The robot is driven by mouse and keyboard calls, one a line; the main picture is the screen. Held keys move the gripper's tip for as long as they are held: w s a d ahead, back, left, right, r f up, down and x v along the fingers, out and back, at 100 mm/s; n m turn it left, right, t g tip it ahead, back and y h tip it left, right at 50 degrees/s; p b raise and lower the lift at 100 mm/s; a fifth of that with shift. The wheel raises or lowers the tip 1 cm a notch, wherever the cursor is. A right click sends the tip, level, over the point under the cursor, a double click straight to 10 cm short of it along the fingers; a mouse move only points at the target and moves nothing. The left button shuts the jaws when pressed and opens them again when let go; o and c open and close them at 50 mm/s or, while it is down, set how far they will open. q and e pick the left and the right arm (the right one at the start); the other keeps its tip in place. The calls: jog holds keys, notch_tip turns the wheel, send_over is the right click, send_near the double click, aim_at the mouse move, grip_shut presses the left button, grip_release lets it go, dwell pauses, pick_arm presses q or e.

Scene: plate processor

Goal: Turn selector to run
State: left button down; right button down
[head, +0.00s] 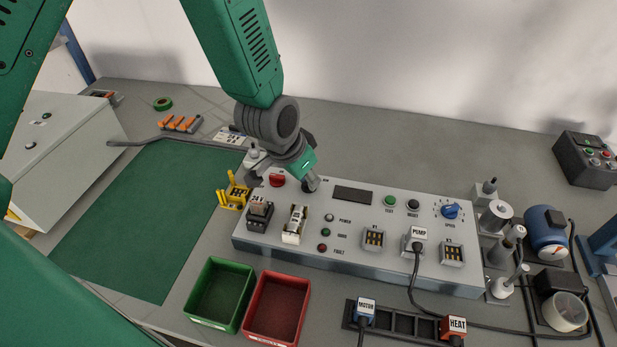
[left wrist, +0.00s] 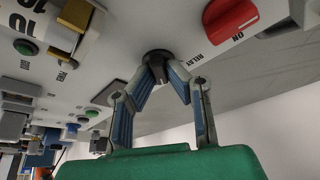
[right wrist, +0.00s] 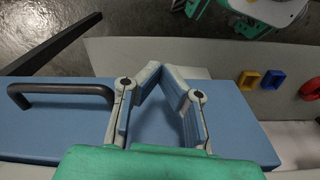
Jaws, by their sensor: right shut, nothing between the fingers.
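The grey control panel (head: 340,240) stands on the bench, with a black selector knob (left wrist: 157,56) on its top near the back edge. In the left wrist view the knob sits between the fingertips of my left gripper (left wrist: 160,68). The fingers appear closed against its sides. In the head view my left gripper (head: 309,184) reaches down to the panel's back and largely hides the knob. The knob's pointer and position marks cannot be read. My right gripper (right wrist: 165,76) is shut and empty, above a blue surface, away from the panel.
A red knob (head: 277,180) is beside the left gripper; it also shows in the left wrist view (left wrist: 231,20). A green bin (head: 220,293) and a red bin (head: 277,307) stand in front. A dark handle (right wrist: 62,92) juts near the right gripper. The green mat (head: 140,215) is clear.

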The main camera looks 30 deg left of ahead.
pick_arm(q)
jog(key=shift+r+m+p, duration=0.1)
jog(key=shift+m+p, duration=0.35)
jog(key=shift+m, duration=0.05)
jog(key=shift+a+m+h, duration=0.1)
jog(key=shift+m+h, duration=0.2)
jog(key=c, duration=1.6)
grip_release()
jog(key=shift+v, duration=5.8)
